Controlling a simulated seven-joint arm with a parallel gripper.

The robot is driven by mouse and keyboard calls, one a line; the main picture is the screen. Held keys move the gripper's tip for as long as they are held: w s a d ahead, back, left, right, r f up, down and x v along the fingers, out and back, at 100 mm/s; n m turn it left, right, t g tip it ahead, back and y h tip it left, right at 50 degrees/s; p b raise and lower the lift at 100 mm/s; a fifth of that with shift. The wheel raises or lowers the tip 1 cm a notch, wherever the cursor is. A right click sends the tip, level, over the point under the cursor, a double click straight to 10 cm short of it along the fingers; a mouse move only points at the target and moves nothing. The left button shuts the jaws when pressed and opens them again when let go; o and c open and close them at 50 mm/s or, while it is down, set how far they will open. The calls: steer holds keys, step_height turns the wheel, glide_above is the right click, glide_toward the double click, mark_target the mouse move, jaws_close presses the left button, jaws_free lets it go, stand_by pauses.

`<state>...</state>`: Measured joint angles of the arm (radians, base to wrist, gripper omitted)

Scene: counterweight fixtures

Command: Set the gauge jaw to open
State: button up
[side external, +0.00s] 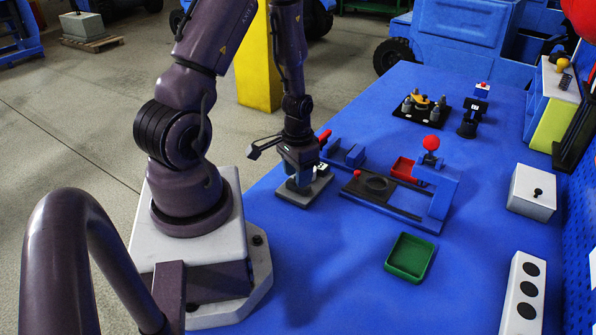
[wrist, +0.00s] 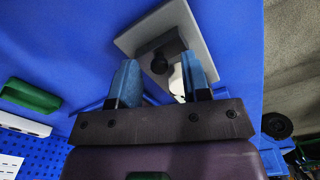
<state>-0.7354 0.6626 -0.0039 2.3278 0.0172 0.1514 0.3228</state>
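My gripper (side external: 301,178) points down over a small grey plate (side external: 292,198) at the left edge of the blue table. In the wrist view, its two blue fingers (wrist: 160,64) stand apart. A dark block with a round black knob (wrist: 159,65) rises from the grey plate (wrist: 140,38) and shows between and beyond the fingertips. A small white part (wrist: 177,80) lies close to the right finger. I cannot tell whether the fingers touch either part. No label shows which part is the gauge jaw; this plate fixture is the one under my gripper, which hides much of it.
A blue clamp fixture (side external: 440,195) with a red ball and a red block stands to the right. A smaller blue piece (side external: 354,155) is just right of my gripper. A green tray (side external: 410,257) is in front. White boxes (side external: 533,190) line the right side.

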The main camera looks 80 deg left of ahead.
steer(key=shift+r, duration=0.1)
step_height(320, 180, up, 13)
stand_by(0.7)
steer(key=s+d+r+m+t, duration=0.1)
steer(key=d+r+m+t, duration=0.3)
steer(key=d+r, duration=1.3)
steer(key=shift+d+r+m+t, duration=0.15)
steer(key=shift+d+m+t, duration=0.15)
steer(key=shift+d+t, duration=0.55)
